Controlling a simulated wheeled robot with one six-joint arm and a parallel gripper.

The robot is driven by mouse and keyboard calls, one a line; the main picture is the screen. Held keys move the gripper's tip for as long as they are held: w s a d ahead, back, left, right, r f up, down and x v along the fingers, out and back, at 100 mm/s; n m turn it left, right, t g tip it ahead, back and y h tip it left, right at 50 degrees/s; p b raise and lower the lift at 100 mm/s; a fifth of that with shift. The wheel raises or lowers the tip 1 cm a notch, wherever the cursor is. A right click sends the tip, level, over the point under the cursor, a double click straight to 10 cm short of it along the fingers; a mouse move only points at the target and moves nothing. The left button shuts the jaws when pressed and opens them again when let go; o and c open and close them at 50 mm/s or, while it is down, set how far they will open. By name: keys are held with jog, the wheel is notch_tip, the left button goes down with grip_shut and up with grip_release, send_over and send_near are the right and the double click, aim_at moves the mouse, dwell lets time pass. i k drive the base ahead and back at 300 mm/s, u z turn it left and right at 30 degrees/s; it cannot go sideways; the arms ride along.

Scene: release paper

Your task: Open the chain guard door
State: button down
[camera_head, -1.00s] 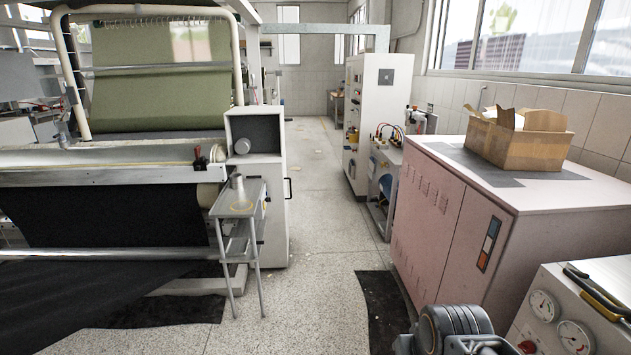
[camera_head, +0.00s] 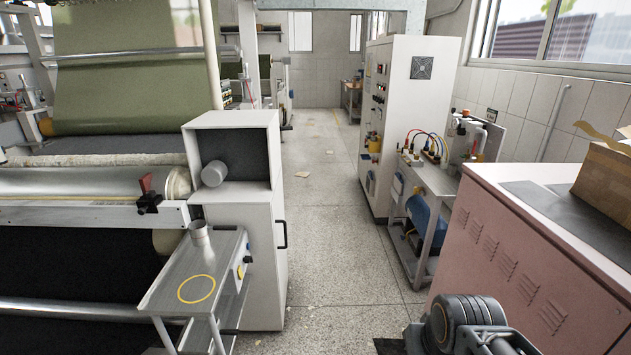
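A white cabinet (camera_head: 259,262) stands at the right end of the roller machine, left of the aisle. I take it to be the chain guard. Its lower part appears closed, and a black handle (camera_head: 284,234) sits on its right edge. The face that the handle serves is seen almost edge-on. The cabinet's upper part is an open box with a dark inside and a grey cylinder (camera_head: 215,173). Part of my arm shows at the bottom right, well apart from the cabinet. My gripper is not in view.
A small metal table (camera_head: 168,287) with a metal cup (camera_head: 198,232) stands before the cabinet. On the right are a pink cabinet (camera_head: 490,235), a cart with a blue tank (camera_head: 428,217) and a tall white control cabinet (camera_head: 412,110).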

aim_at(285, 236)
jog(key=i, duration=1.85)
jog(key=u, duration=1.25)
jog(key=i, duration=0.7)
jog(key=u, duration=0.15)
